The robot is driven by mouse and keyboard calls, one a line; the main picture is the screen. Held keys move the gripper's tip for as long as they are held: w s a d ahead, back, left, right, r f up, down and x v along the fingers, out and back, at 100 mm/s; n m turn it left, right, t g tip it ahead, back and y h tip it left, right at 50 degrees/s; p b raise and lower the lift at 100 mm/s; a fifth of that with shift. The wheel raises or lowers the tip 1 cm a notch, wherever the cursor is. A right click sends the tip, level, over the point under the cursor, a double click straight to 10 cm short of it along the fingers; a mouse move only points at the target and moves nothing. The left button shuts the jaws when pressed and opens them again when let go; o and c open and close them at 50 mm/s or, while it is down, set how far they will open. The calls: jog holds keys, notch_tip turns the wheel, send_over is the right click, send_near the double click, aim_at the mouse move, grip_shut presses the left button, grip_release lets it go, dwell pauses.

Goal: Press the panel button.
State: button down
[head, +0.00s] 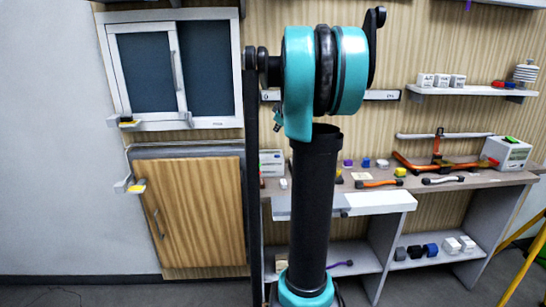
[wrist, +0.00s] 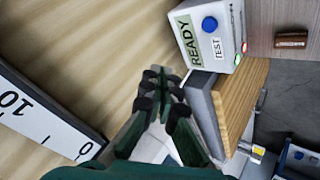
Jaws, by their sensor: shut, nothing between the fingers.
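In the wrist view, a white panel box with a READY label (wrist: 192,42) shows a round blue button (wrist: 209,23) and a TEST label (wrist: 217,47). A green button (wrist: 237,59) and a red button (wrist: 244,47) sit at its edge. My gripper (wrist: 163,86) is shut and empty, to the lower left of the box in the picture. I see no clear contact with it. In the head view my gripper is hidden behind my arm. A pale box (head: 271,163) shows partly behind my arm, and another white box (head: 508,153) stands at the bench's right end.
A white scale strip (wrist: 45,120) lies to the left in the wrist view. The workbench (head: 463,181) carries several small blocks and tools. A wall shelf (head: 470,91) is above it. A wooden cabinet (head: 195,215) stands at left. A yellow frame (head: 524,262) stands at right.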

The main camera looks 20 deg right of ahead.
aim_at(278, 156)
jog(key=shift+f, duration=4.4)
jog(key=shift+f, duration=0.2)
jog(key=shift+f, duration=0.2)
jog(key=shift+f, duration=0.4)
jog(key=shift+r, duration=0.8)
jog(key=shift+r, duration=2.5)
